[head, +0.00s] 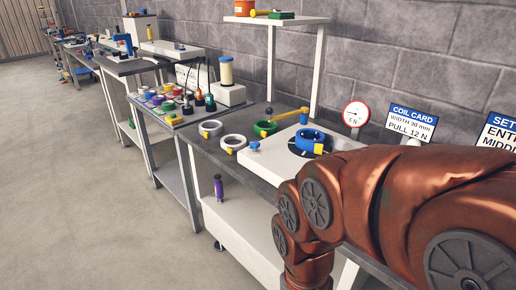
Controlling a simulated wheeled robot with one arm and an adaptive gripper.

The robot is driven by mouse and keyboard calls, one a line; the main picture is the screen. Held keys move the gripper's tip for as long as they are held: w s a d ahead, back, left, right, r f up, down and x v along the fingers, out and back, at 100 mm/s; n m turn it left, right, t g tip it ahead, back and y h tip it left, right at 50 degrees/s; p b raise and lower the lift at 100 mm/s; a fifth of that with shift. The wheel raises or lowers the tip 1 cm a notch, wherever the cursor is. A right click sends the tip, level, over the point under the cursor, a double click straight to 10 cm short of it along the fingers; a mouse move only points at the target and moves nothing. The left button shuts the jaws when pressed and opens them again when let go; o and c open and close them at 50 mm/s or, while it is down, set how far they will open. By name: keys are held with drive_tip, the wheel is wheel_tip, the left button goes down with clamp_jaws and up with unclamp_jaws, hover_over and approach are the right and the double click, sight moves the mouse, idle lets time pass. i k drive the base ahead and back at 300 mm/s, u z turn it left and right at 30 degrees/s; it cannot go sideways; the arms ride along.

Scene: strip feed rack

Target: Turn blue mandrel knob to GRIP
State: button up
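A white unit (276,155) stands on the grey bench top. A small blue knob (255,146) sits at its left front corner. A blue ring-shaped coil (309,137) with a yellow tab (318,149) lies on a dark round plate on the unit. Which blue part is the mandrel knob is not labelled readably, and no GRIP mark can be made out. My orange arm fills the lower right and covers part of the bench. My gripper is out of view below the bottom edge.
A dial gauge (356,113) and a coil card sign (412,123) stand behind. The floor at left is clear.

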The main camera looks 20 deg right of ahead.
sight(254, 145)
drive_tip(key=u, duration=0.55)
drive_tip(key=i, duration=1.35)
drive_tip(key=z, duration=0.4)
